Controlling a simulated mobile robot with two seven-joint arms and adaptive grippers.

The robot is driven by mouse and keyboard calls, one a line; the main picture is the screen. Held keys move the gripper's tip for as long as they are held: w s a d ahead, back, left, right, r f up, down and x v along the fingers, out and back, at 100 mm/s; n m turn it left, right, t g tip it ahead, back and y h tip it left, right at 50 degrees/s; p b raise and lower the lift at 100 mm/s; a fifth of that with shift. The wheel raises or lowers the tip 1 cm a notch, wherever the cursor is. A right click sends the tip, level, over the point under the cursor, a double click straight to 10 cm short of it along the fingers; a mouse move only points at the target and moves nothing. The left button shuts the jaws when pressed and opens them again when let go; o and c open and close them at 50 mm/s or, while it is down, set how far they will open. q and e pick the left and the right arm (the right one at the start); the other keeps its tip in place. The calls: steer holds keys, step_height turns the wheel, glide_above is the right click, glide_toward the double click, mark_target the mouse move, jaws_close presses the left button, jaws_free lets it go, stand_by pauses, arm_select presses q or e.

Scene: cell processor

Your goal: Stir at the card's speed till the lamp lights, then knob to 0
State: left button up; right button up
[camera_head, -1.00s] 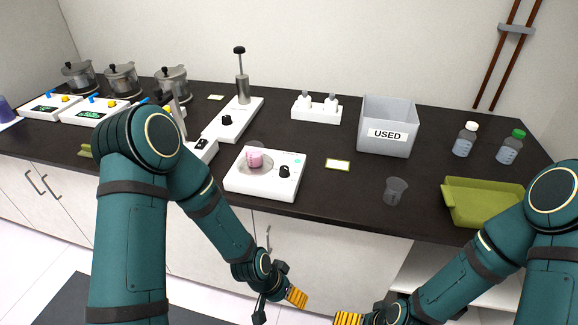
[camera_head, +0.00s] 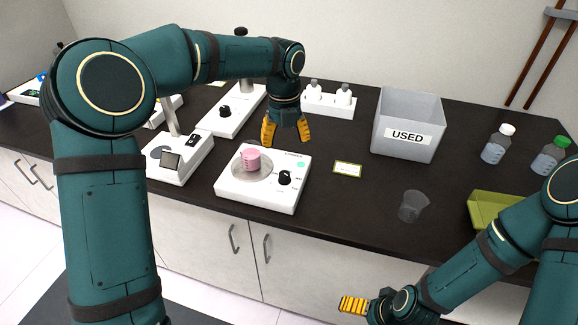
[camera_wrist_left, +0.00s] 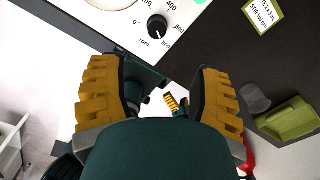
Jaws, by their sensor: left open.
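The white stirrer (camera_head: 231,194) stands near the bench's front edge, with a beaker of pink liquid (camera_head: 251,160) on its round plate. Its black knob (camera_head: 285,178) is at the right front, and a pale green lamp (camera_head: 301,164) is behind it; I cannot tell whether it is lit. The knob also shows in the left wrist view (camera_wrist_left: 157,27), its exact setting unclear. The card (camera_head: 347,169) lies right of the stirrer; in the wrist view its small text (camera_wrist_left: 262,12) seems to read STIR 800. My left gripper (camera_head: 286,138) is open and empty, above the stirrer's back. My right gripper (camera_head: 355,304) is low, before the bench.
A grey USED bin (camera_head: 405,155), a white bottle rack (camera_head: 330,103), an empty clear cup (camera_head: 413,206), two bottles and a green tray (camera_head: 485,207) are to the right or behind. Another white device (camera_head: 165,172) stands close on the left. Bench around the card is clear.

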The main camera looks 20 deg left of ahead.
mark_target(284, 174)
arm_select(q)
steer(key=shift+m, duration=0.3)
steer(key=f+b, duration=0.1)
steer(key=f, duration=0.5)
steer(key=f+b, duration=0.2)
steer(key=f, duration=0.5)
steer(key=shift+a, duration=0.2)
jaws_close()
